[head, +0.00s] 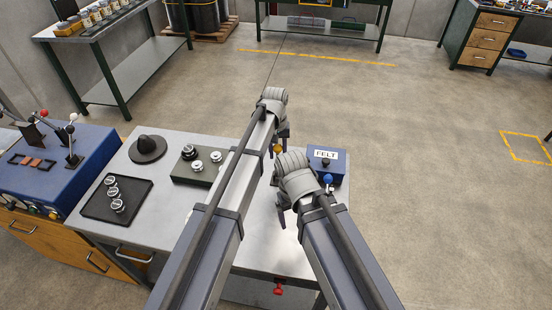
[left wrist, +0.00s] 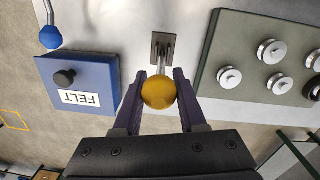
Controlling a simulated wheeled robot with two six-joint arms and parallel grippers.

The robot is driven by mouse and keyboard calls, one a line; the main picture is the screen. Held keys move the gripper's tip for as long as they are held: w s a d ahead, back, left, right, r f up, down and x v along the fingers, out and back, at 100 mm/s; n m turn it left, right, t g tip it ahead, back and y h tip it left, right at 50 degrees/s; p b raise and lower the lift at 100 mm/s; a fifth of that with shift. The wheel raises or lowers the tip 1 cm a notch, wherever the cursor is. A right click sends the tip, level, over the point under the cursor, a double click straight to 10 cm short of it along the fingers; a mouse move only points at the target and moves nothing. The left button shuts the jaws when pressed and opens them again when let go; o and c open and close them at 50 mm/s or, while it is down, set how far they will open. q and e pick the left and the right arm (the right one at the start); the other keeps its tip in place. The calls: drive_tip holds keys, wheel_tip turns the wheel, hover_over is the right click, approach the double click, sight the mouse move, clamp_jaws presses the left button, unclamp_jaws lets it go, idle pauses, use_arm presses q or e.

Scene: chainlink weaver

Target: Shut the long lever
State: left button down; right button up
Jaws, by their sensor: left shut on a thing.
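A lever with a yellow ball knob (head: 277,149) stands on the metal table. In the left wrist view the yellow knob (left wrist: 158,92) sits between the fingers of my left gripper (left wrist: 158,98), which is shut on it. Its thin metal stem runs to a slotted plate (left wrist: 162,48). My left gripper (head: 282,143) partly hides this lever in the head view. A second lever has a blue ball knob (head: 327,180); this knob also shows in the left wrist view (left wrist: 50,37). My right gripper (head: 282,204) is near the blue knob, its finger opening unclear.
A blue box labelled FELT (head: 326,165) stands beside the levers. A dark green block (head: 181,179) with metal rollers, a black tray (head: 98,207) and a dark hat-shaped piece (head: 147,149) lie left. A red knob (head: 278,291) shows at the table's front.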

use_arm(q)
drive_tip(key=w+d+f+b, duration=0.1)
drive_tip(key=w+f+b, duration=0.1)
drive_tip(key=w, duration=0.4)
drive_tip(key=shift+d, duration=0.15)
drive_tip(key=shift+s, duration=0.1)
idle(1.1)
drive_tip(key=c, duration=0.5)
unclamp_jaws()
drive_tip(key=shift+c, duration=0.2)
drive_tip(key=shift+w+r, duration=0.2)
wheel_tip(320, 180, up, 8)
drive_tip(key=p, duration=0.8)
drive_tip(key=shift+f, duration=0.25)
